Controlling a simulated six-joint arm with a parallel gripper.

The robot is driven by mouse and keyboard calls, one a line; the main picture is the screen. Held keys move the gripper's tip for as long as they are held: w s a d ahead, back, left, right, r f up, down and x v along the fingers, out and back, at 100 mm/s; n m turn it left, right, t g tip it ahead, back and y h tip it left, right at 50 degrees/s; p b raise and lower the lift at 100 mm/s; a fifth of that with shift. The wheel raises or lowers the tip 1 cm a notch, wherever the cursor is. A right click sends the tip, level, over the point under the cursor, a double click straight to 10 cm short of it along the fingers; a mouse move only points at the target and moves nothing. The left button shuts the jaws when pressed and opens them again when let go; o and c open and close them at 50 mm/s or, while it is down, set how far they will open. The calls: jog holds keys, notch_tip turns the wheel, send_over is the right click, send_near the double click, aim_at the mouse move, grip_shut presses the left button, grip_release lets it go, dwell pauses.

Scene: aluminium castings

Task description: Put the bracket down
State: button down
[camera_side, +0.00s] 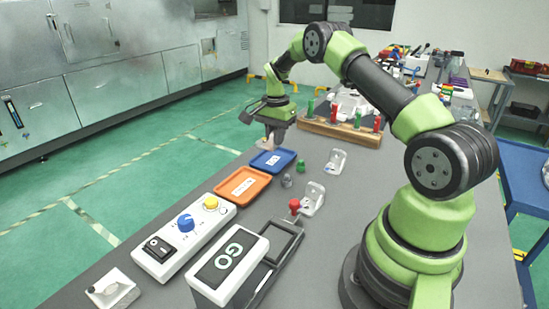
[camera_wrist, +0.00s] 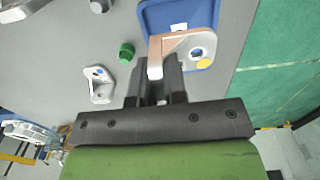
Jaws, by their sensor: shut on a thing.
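My gripper (camera_side: 273,119) points down over the far end of the trays in the side view. In the wrist view my gripper (camera_wrist: 160,82) is shut on the bracket (camera_wrist: 186,44), a pale L-shaped casting with a coppery edge, a round hole and a yellow dot. The bracket shows small below the fingers in the side view (camera_side: 268,143). It overlaps the blue tray (camera_side: 290,155) in both views; I cannot tell whether it touches it. In the wrist view, the blue tray (camera_wrist: 152,17) has a white label partly behind the bracket.
An orange tray (camera_side: 225,190) lies nearer, beside a control box (camera_side: 185,242) and GO box (camera_side: 230,262). Other brackets (camera_side: 336,160) (camera_side: 313,199) lie right. A green part (camera_wrist: 126,52) stands beside the blue tray. A wooden rack (camera_side: 340,131) stands behind.

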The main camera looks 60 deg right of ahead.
aim_at(275, 168)
jog(key=shift+f, duration=3.1)
jog(key=shift+f, duration=0.15)
jog(key=c, duration=1.2)
grip_release()
jog(key=shift+o, duration=0.2)
